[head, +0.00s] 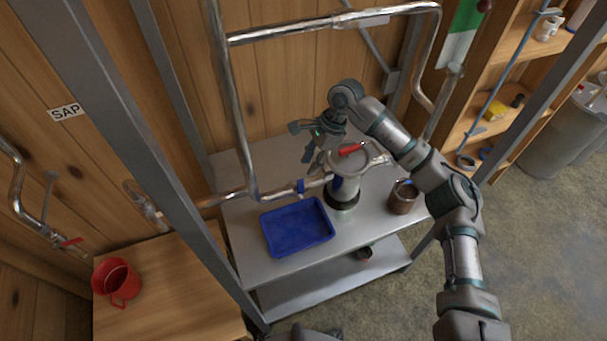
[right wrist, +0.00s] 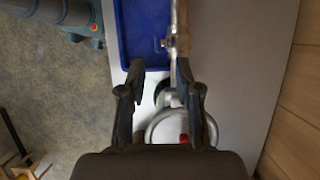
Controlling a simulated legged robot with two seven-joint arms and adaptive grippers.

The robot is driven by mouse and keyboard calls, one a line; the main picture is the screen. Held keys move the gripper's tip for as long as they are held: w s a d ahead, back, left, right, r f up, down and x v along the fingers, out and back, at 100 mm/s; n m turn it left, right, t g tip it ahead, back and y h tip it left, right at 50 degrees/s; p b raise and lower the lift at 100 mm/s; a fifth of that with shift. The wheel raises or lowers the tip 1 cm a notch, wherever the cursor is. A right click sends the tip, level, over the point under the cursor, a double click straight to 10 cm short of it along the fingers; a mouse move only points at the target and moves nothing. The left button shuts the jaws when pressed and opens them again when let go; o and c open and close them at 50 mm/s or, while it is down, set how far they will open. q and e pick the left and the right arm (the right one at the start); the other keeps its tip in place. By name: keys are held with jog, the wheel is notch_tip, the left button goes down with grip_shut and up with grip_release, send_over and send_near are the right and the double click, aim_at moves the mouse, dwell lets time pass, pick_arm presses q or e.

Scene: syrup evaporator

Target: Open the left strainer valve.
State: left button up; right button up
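The strainer (head: 346,180) is a grey metal canister with a red handle (head: 351,149) on top, standing on a metal table. A pipe meets it from the left, and a small blue valve handle (head: 300,186) shows on this pipe. My right gripper (head: 312,155) is above the pipe, just left of the strainer top, pointing down. In the right wrist view its two fingers (right wrist: 159,70) are apart with nothing between the tips. The pipe with a fitting (right wrist: 174,42) passes near the right finger; I cannot tell whether they touch. My left gripper is not in view.
A blue tray (head: 297,228) lies on the metal table (head: 243,225) in front of the pipe. A brown can (head: 402,197) stands right of the strainer. Metal posts and an overhead pipe (head: 330,22) frame the area.

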jog(key=shift+v, duration=1)
jog(key=shift+f, duration=0.1)
